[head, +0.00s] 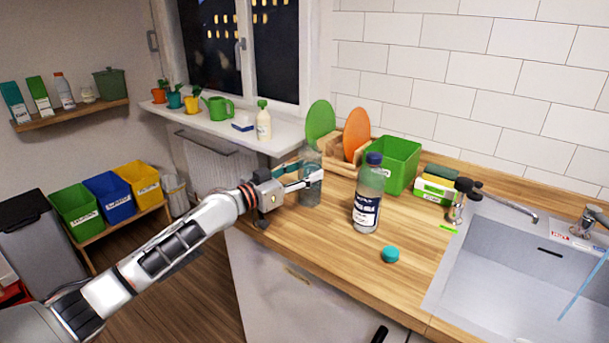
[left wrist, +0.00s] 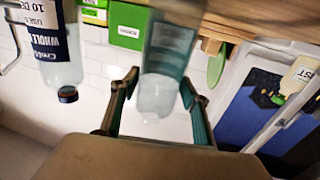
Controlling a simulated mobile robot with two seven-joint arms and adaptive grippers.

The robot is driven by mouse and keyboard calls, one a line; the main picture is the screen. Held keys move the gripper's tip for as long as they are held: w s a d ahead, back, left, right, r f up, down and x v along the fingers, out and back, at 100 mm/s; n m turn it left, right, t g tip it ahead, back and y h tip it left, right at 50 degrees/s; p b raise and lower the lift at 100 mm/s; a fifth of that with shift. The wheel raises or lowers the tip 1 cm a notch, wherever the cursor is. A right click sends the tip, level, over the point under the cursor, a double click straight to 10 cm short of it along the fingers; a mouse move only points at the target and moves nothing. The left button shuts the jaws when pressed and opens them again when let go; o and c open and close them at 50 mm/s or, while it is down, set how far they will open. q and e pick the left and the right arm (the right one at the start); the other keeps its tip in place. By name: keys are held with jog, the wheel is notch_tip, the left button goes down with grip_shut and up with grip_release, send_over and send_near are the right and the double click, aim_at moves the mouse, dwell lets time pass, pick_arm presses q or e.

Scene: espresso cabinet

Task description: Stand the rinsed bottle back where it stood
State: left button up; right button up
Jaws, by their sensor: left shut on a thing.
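My left gripper (head: 305,176) is shut on a clear bluish bottle (head: 311,192), around its upper part. The bottle is upright at the left end of the wooden counter. I cannot tell if its base touches the wood. The left wrist view, which is upside down, shows the bottle (left wrist: 170,52) between the two fingers of the left gripper (left wrist: 160,88), with no cap visible on its neck. A teal cap (head: 390,254) lies on the counter near the front edge. My right gripper is not in view.
A labelled bottle with a dark blue cap (head: 367,205) stands right of the held one. Behind are a green bin (head: 400,165) and a wooden rack with green and orange discs (head: 357,135). The sink (head: 520,265) is at right, with a blue stream. Counter between the bottles is clear.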

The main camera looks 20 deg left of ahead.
pick_arm(q)
jog(key=shift+r, duration=0.25)
jog(key=shift+f, duration=0.15)
jog(key=o, duration=1.2)
jog(key=shift+f, duration=0.2)
jog(key=o, duration=0.4)
jog(key=shift+r, duration=0.1)
jog(key=shift+o, duration=0.2)
jog(key=shift+r, duration=0.25)
jog(key=v, duration=1.2)
jog(key=shift+f, duration=0.2)
jog(key=shift+s, duration=0.1)
